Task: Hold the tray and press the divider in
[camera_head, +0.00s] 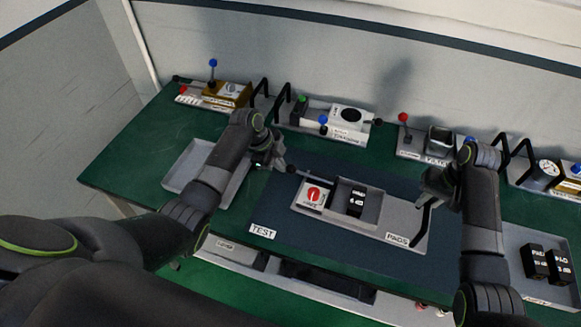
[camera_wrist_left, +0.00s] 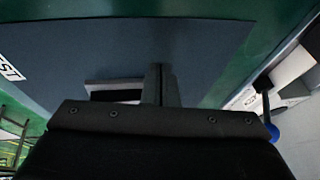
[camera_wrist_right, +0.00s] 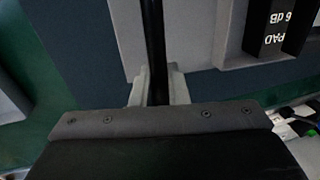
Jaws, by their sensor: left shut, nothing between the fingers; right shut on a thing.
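The grey tray (camera_head: 408,222), labelled PADS, lies on the dark blue mat. It holds a white module with a red knob (camera_head: 313,195) and a black 6 dB pad block (camera_head: 357,201), also in the right wrist view (camera_wrist_right: 278,28). My right gripper (camera_head: 430,197) is shut on the tray's upright black handle (camera_head: 422,217); the bar (camera_wrist_right: 153,45) shows between its fingers. My left gripper (camera_head: 278,164) is shut and empty, just beyond the tray's back left corner. I cannot pick out the divider for certain.
An empty grey tray (camera_head: 178,178) lies at left, partly behind my left arm. Another tray at right holds two black pad blocks (camera_head: 546,262). Several instruments with levers and handles line the back (camera_head: 335,120). A TEST label (camera_head: 262,231) marks the mat's front left.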

